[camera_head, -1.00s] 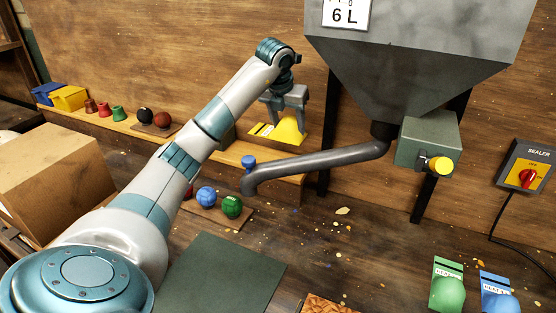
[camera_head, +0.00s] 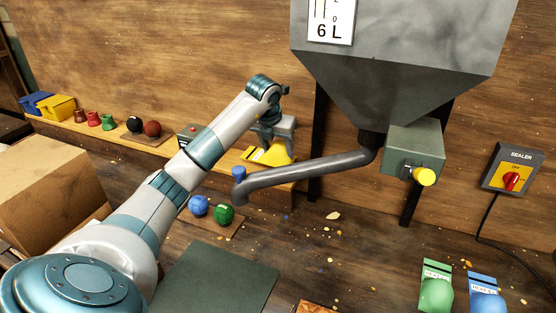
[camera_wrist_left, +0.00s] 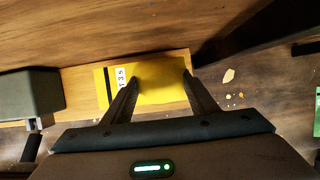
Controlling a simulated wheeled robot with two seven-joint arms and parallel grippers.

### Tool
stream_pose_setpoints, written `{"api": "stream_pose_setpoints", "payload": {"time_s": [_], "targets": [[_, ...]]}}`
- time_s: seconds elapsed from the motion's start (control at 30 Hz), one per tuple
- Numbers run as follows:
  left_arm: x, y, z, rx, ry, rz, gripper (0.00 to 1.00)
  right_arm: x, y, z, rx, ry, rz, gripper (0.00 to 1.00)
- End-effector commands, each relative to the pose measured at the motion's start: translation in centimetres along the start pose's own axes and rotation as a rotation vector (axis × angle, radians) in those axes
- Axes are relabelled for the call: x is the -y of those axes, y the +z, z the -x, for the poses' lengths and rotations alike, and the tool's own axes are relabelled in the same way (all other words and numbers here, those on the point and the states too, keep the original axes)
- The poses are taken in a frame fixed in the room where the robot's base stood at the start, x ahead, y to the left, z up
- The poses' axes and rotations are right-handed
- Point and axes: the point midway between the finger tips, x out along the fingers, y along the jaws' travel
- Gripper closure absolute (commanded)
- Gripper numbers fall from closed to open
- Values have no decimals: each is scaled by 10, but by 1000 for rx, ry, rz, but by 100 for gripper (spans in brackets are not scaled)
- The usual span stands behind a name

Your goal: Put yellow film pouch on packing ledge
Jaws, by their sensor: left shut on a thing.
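The yellow film pouch (camera_head: 268,156) has a dark stripe and a white label. My left gripper (camera_head: 272,144) is shut on it, and in the left wrist view (camera_wrist_left: 160,77) the two fingers stand at either side of the pouch (camera_wrist_left: 158,85). The pouch is at the right end of the wooden packing ledge (camera_head: 228,161), low over it or touching it; I cannot tell which. In the left wrist view the ledge (camera_wrist_left: 82,84) shows beside and behind the pouch. My right gripper is not in view.
A curved grey pipe (camera_head: 310,170) under the hopper (camera_head: 400,75) passes just in front of the pouch. A grey-green box (camera_wrist_left: 28,95) stands left on the ledge. Blue (camera_head: 198,205) and green balls (camera_head: 224,215) lie below. A cardboard box (camera_head: 50,190) is at left.

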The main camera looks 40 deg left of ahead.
Motion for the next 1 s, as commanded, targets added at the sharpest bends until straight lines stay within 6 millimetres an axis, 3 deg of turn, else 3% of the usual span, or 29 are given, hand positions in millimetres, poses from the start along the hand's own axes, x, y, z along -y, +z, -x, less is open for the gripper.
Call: {"api": "stream_pose_setpoints", "payload": {"time_s": [0.33,0.77,0.8,0.83,1.0], "targets": [[0,-14,-32,-2,-1,1,77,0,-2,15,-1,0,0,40],[0,-16,-38,1,0,0,77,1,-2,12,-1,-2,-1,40],[0,-16,-38,-1,0,0,37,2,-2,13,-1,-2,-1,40],[0,-16,-38,-1,0,0,30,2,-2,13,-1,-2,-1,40],[0,-16,-38,-1,0,0,28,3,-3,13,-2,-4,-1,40]]}}
